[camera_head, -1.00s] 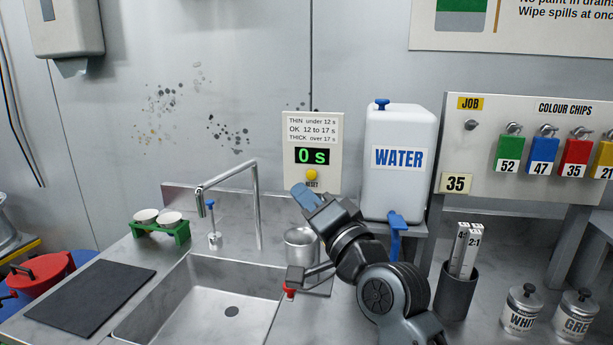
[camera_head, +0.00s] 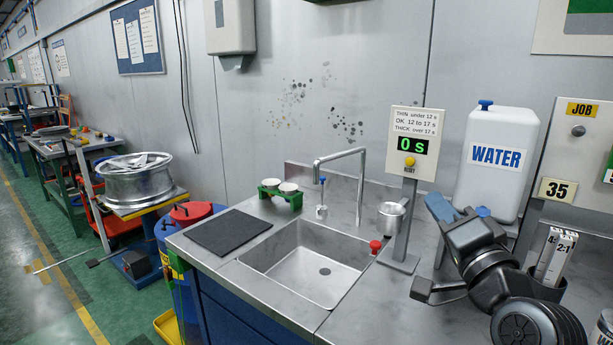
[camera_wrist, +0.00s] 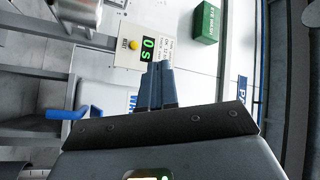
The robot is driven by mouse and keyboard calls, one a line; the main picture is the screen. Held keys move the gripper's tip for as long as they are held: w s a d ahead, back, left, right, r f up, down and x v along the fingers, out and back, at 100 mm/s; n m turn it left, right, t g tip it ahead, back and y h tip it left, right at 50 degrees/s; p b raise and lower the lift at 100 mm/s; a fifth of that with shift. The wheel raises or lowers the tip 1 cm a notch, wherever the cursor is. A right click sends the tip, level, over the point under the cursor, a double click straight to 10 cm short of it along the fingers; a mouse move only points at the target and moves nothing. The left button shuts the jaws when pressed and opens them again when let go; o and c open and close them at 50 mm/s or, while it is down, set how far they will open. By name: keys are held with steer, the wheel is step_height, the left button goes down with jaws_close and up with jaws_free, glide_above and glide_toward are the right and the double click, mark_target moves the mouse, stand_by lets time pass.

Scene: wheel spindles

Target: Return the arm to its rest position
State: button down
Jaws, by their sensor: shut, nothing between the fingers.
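My gripper (camera_head: 440,207) is in the head view at the right, raised over the bench beside the timer post and in front of the white water container (camera_head: 496,165). Its blue-grey fingers are together with nothing between them. In the wrist view my gripper (camera_wrist: 160,70) points toward the timer panel (camera_wrist: 143,46), which reads 0 s. My arm (camera_head: 490,265) is bent over the right part of the bench.
The sink (camera_head: 310,265) and tap (camera_head: 340,154) are left of my arm. A dark holder with sticks (camera_head: 555,255) is close to my arm's right. Open floor (camera_head: 50,285) lies far left.

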steer(key=s+d+f+n+g+h, duration=0.1)
steer(key=s+d+f+n, duration=0.1)
steer(key=s+f, duration=0.8)
steer(key=s+d+f+n+g+h, duration=0.1)
steer(key=s+f+n+g, duration=0.15)
steer(key=s+f, duration=0.85)
steer(key=s+a+r+n+g, duration=0.1)
steer(key=s+n, duration=0.1)
steer(key=s, duration=1.1)
steer(key=s+a+r+n+g, duration=0.1)
steer(key=s+n, duration=0.2)
steer(key=s, duration=1.1)
steer(key=shift+s+a+r+h, duration=0.2)
steer(key=shift+s+r+h, duration=0.05)
steer(key=shift+h, duration=0.15)
steer(key=shift+n, duration=0.25)
